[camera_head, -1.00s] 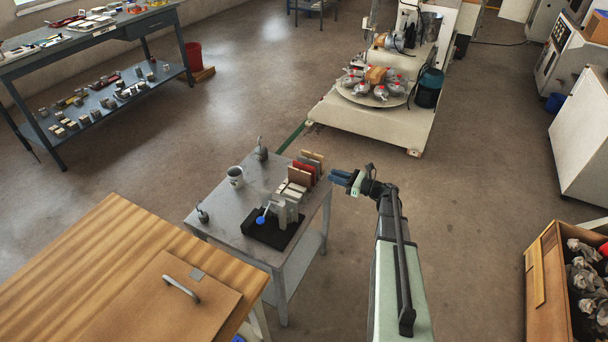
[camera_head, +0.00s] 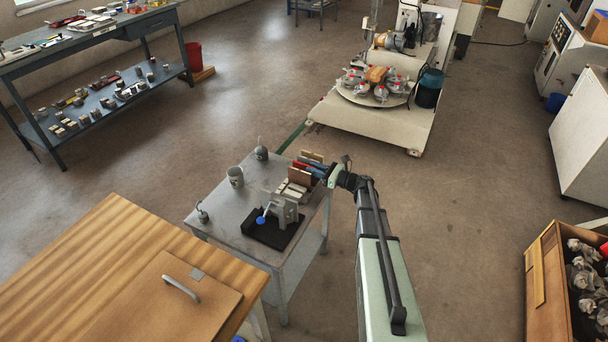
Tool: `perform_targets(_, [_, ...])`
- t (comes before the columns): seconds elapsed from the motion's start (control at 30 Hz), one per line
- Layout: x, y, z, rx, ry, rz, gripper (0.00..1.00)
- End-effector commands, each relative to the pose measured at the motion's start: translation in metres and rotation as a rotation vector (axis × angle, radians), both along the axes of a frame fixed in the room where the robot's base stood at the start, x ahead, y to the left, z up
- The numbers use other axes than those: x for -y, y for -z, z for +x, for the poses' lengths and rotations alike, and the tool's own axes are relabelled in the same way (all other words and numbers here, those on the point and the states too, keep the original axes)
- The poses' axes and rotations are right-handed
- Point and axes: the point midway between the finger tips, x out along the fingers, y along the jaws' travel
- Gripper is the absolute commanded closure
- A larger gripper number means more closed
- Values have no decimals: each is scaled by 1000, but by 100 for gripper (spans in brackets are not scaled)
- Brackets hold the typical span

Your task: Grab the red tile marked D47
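Several upright tiles stand in a row at the back right of the small grey table. A reddish-brown tile (camera_head: 299,177) is in the middle of the row, with tan tiles (camera_head: 311,156) behind it and pale ones (camera_head: 291,190) in front. The D47 marking is too small to read.
A wooden bench (camera_head: 95,255) is at the lower left. Open floor lies right of the table.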

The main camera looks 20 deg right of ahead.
Motion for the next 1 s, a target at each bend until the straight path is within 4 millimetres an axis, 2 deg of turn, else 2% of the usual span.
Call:
perform_targets(0.3, [-29,0,30,1,-2,-1,78])
perform_targets(0.6, [-33,0,33,0,-1,0,78])
perform_targets(0.83, [-33,0,33,0,-1,0,100])
perform_targets(1.0, [-33,0,33,0,-1,0,100])
